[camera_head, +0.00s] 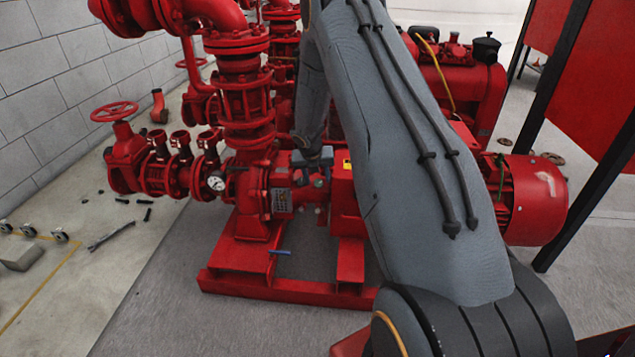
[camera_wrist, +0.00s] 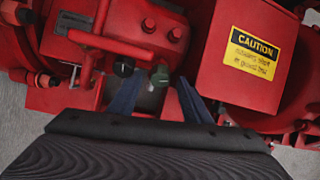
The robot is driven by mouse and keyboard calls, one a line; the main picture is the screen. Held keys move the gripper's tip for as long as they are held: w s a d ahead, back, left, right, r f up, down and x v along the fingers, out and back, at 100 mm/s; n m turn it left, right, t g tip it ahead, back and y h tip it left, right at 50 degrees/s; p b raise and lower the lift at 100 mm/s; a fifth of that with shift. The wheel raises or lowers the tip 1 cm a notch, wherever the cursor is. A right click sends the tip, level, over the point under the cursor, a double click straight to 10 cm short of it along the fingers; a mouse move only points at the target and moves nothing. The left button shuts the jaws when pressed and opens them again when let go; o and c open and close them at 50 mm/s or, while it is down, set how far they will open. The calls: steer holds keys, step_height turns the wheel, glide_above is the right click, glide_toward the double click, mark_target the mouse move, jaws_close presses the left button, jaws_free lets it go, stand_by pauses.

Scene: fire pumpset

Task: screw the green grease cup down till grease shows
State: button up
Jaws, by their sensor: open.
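The green grease cup (camera_wrist: 160,75) is a small dark green knob on the red pump housing in the wrist view. My gripper (camera_wrist: 158,84) is open, with its two blue fingers reaching towards the housing. In the wrist view the cup shows between the fingertips, nearer the right one. I cannot tell whether either finger touches it. A similar black cup (camera_wrist: 123,67) sits just left of the left fingertip. No grease can be made out. In the head view my gripper (camera_head: 313,158) is over the pump's bearing area, and the cup there is too small to tell.
A red guard with a yellow caution label (camera_wrist: 254,50) stands right of the fingers. A red bar handle (camera_wrist: 92,45) and two bolt heads (camera_wrist: 161,29) are close by. The pressure gauge (camera_head: 216,183) and valves stand left of the pump. A blue-handled tool (camera_head: 280,252) lies on the base.

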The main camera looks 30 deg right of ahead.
steer(key=shift+x, duration=1.05)
steer(key=c, duration=1)
steer(key=shift+c, duration=0.2)
steer(key=shift+r+m+p, duration=0.15)
steer(key=shift+m+p, duration=0.25)
steer(key=shift+p, duration=0.25)
steer(key=shift+p, duration=0.4)
steer(key=m+y+p, duration=0.1)
steer(key=m+p, duration=0.1)
steer(key=p, duration=0.2)
steer(key=shift+s+d, duration=0.1)
steer(key=shift+s, duration=0.05)
steer(key=shift+m+t+p, duration=0.3)
steer(key=shift+p, duration=0.8)
